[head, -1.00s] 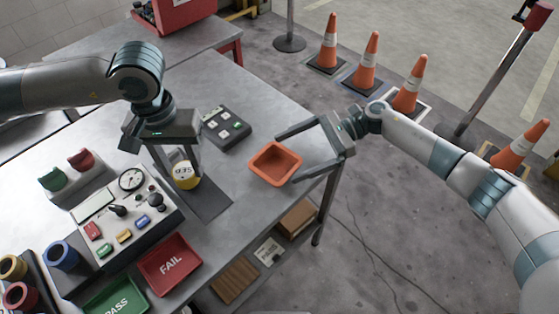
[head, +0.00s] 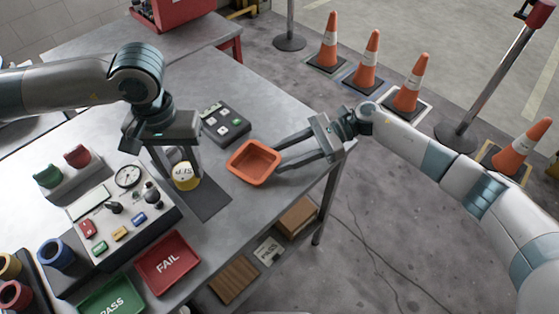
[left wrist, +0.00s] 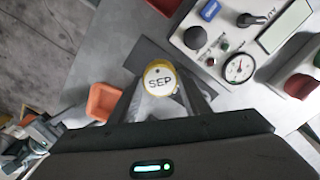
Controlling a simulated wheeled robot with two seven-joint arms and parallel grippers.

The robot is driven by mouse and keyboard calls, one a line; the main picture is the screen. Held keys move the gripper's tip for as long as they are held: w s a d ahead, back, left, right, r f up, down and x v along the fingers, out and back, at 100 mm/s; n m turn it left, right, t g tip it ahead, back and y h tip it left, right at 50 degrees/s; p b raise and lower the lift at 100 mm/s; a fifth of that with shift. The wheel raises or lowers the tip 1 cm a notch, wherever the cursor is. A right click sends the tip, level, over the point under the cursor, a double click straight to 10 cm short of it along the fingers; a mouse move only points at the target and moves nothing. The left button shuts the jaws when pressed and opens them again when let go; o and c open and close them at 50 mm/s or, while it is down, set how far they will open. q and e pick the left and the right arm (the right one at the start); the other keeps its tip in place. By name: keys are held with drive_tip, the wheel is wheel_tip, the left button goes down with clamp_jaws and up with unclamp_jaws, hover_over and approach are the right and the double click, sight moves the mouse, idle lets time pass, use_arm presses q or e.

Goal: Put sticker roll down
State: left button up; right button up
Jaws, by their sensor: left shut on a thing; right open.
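The sticker roll (head: 186,177) is a small yellow and white roll. My left gripper (head: 183,168) is shut on it, over the dark grey mat (head: 211,203) beside the control panel. The left wrist view shows the white face of the roll (left wrist: 160,80), marked "SEP", between the fingers. I cannot tell whether the roll touches the mat. My right gripper (head: 279,160) is open and empty, its fingertips at the right side of an orange tray (head: 240,174) near the table's right edge.
The control panel (head: 150,222) with gauge and knobs stands left of the mat. A black button box (head: 226,126) is behind. Red FAIL (head: 150,272) and green PASS (head: 130,290) trays lie in front. Traffic cones (head: 366,60) stand on the floor beyond the table.

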clamp_jaws()
use_arm(q)
drive_tip(key=w+d+r+n, duration=0.3)
drive_tip(key=w+d, duration=0.4)
drive_tip(key=d, duration=0.4)
drive_tip(key=shift+w+d, duration=0.15)
drive_tip(key=shift+d, duration=0.2)
drive_tip(key=shift+f, duration=0.1)
